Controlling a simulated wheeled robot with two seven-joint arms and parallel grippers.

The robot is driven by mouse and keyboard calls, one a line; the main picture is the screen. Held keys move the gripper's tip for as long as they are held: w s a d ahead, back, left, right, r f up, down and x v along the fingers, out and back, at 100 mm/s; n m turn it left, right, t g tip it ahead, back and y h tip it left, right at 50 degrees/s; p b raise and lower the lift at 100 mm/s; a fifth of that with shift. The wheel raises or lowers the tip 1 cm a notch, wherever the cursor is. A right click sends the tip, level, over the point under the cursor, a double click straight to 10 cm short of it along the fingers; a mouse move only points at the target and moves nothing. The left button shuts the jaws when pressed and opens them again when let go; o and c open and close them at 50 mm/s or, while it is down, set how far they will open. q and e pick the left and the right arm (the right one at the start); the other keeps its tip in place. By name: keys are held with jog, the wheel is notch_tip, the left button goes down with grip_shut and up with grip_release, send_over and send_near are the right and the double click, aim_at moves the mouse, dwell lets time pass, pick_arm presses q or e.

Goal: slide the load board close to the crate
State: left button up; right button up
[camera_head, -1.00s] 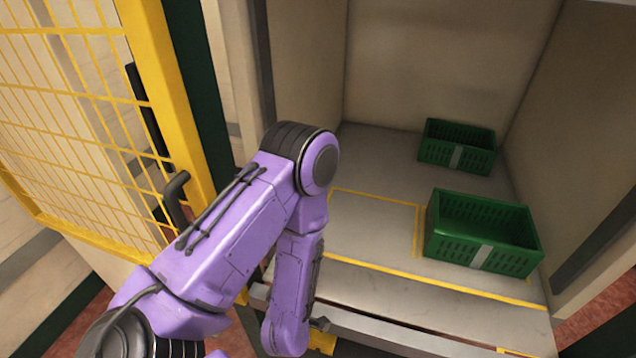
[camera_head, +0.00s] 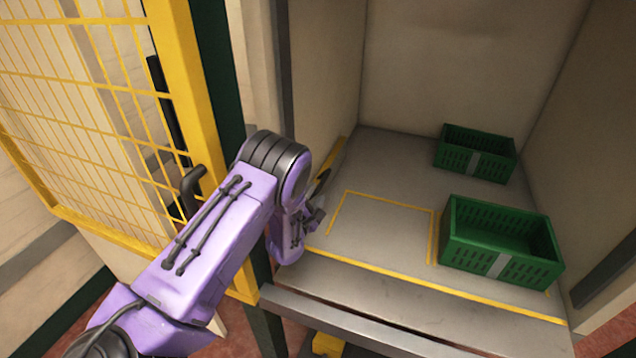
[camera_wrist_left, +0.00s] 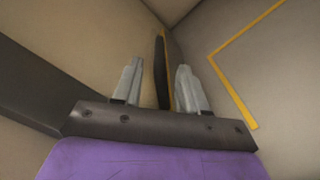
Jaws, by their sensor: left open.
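A narrow yellow-edged piece (camera_head: 332,160) with a dark strip, likely the load board, stands along the left wall of the bay. It is partly hidden behind my left arm. The left wrist view shows its dark upright part (camera_wrist_left: 160,72) beyond and between the fingers; I cannot tell whether they touch. My left gripper (camera_head: 320,205) is at the bay's left front, and its open fingers show in the left wrist view (camera_wrist_left: 158,82). A green crate (camera_head: 500,265) stands at the right front of the bay floor. My right gripper is out of view.
A second green crate (camera_head: 475,160) stands at the back right. A yellow floor outline (camera_head: 390,204) lies left of the front crate, with bare floor inside it. A yellow mesh door (camera_head: 190,100) with a dark handle stands at left. A raised front sill (camera_head: 370,325) edges the bay.

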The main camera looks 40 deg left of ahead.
pick_arm(q)
jog(key=x, duration=0.6)
jog(key=shift+w+a+p, duration=0.15)
jog(key=shift+w+p, duration=0.15)
jog(key=shift+p, duration=0.05)
jog(key=shift+c, duration=0.2)
grip_shut()
